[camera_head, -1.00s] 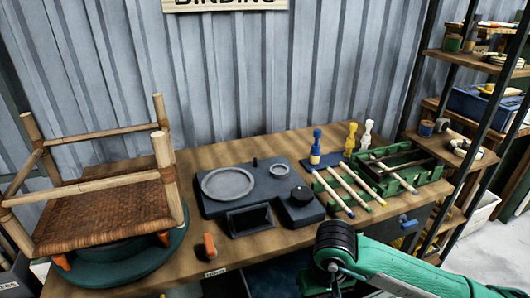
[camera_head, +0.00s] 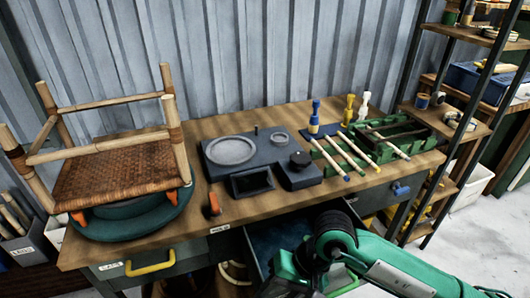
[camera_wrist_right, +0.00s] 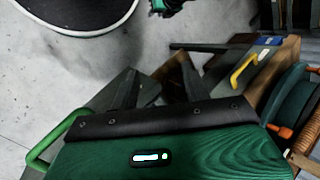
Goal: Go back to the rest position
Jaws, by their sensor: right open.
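My right arm comes in from the lower right of the head view, green with a dark ribbed joint, in front of the workbench (camera_head: 200,262). Its gripper jaws are not clear there. In the right wrist view my right gripper (camera_wrist_right: 158,78) shows two dark fingers spread apart with nothing between them. It points toward the front of the bench, near a yellow handle (camera_wrist_right: 245,68). My left gripper is in neither current view.
A woven rattan chair frame (camera_head: 120,165) stands on a green turntable (camera_head: 130,222) at the bench's left. A dark station (camera_head: 262,165) and a green rack of rods (camera_head: 320,146) sit to the right. A shelf unit (camera_head: 465,120) stands at the right. Grey floor (camera_head: 480,245) is clear.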

